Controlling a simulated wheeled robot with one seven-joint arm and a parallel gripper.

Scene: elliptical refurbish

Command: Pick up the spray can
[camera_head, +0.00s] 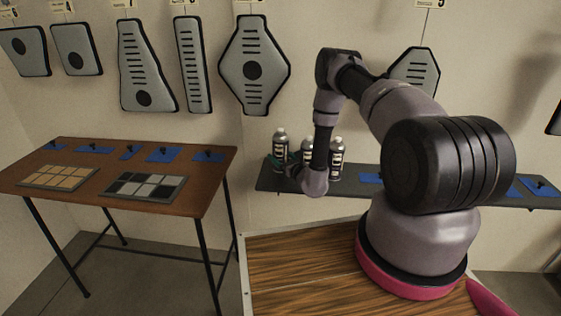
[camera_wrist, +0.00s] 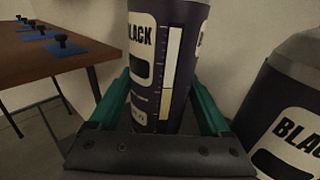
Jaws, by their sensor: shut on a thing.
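A dark spray can (camera_wrist: 140,72) with a white "BLACK" label stands upright between the two teal fingers of my gripper (camera_wrist: 163,85) in the wrist view. The fingers are shut on it, one on each side. In the head view the same can (camera_head: 280,142) is the leftmost of several cans, with my gripper (camera_head: 279,162) at its lower part. Its base is hidden, so I cannot tell whether it touches the shelf. A second "BLACK" can (camera_wrist: 285,125) is close on the right in the wrist view, apart from the held can.
Another can (camera_head: 336,155) stands on the narrow grey shelf (camera_head: 265,185), right of my forearm; one more is partly hidden behind it. A brown table (camera_head: 85,152) with tile trays and blue pads stands left. Grey panels (camera_head: 254,65) hang on the wall above. A wood-grain surface (camera_head: 300,262) is in front.

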